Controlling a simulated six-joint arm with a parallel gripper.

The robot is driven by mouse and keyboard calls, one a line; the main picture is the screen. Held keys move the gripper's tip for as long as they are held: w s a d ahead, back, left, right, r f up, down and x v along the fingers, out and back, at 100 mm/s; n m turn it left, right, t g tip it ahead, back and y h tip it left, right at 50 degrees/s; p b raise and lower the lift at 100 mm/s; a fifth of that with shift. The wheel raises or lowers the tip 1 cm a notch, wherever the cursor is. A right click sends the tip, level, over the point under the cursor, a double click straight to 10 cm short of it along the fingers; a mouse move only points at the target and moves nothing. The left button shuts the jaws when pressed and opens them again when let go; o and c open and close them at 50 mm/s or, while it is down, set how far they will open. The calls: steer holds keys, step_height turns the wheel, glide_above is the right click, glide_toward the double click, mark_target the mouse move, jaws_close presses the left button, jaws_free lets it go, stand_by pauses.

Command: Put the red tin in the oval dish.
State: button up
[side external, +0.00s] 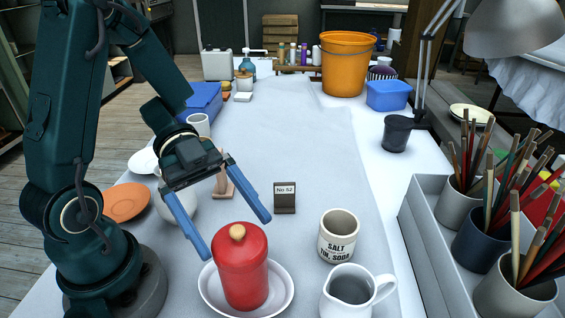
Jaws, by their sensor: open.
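The red tin (241,272) is a red cylinder with a lid and a tan wooden knob. It stands upright in the white oval dish (284,293), whose rim shows around its base. My gripper (238,238) has two blue fingers, spread wide and empty. From this view the fingertips lie on either side of the tin's top. I cannot tell how far above or behind the tin they are.
A crock marked salt (338,236) and a white jug (350,293) stand to the right of the dish. A "No 52" card holder (285,198) stands behind. An orange plate (124,203) is at left. Brush pots fill the grey tray (423,225) at right.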

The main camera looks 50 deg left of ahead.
steer(key=shift+r, duration=1.55)
